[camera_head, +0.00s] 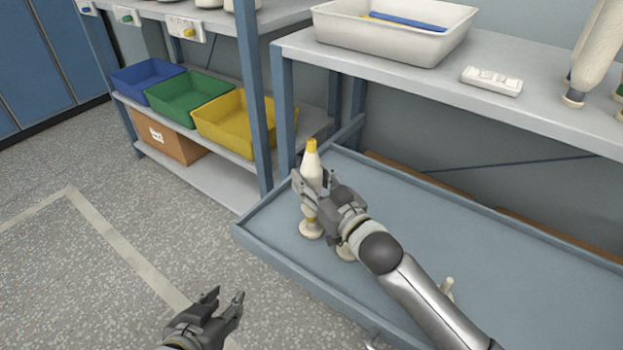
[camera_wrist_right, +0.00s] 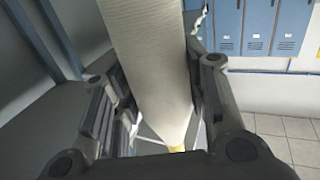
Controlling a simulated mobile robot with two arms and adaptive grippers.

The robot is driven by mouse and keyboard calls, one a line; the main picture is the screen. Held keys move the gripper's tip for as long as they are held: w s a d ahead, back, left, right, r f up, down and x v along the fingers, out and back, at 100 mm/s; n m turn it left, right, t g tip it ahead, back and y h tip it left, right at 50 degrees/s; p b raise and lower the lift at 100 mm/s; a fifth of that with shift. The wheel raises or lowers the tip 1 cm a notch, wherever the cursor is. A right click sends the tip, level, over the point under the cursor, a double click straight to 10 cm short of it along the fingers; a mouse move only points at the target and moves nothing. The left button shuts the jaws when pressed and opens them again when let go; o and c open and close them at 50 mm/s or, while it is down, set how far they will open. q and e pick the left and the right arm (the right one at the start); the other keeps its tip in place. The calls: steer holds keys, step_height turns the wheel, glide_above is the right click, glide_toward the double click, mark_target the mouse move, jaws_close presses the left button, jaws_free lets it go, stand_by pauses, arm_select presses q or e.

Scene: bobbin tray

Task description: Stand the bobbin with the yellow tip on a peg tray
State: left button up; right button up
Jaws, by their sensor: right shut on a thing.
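The cream bobbin (camera_head: 311,165) with the yellow tip (camera_head: 311,146) stands roughly upright, tip up, over the left end of the blue-grey peg tray (camera_head: 480,235). My right gripper (camera_head: 313,187) is shut around it. The bobbin (camera_wrist_right: 150,60) also fills the space between the fingers in the right wrist view, its yellow tip low in the picture. A round cream peg base (camera_head: 311,230) is directly below the bobbin; whether the bobbin is seated on the peg cannot be told. My left gripper (camera_head: 224,303) is open and empty over the floor, apart from the tray.
Another peg base (camera_head: 345,253) is partly hidden by my right gripper, and a peg (camera_head: 446,287) shows beyond my arm. A grey shelf (camera_head: 420,80) above the tray carries a white bin (camera_head: 390,35). Blue, green and yellow bins (camera_head: 235,120) stand at left. The tray's right part looks clear.

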steer(key=o, duration=1.1)
steer(key=shift+o, duration=0.2)
steer(key=shift+f, duration=0.1)
steer(key=v, duration=1.2)
steer(key=shift+s+a, duration=0.1)
steer(key=shift+s, duration=0.05)
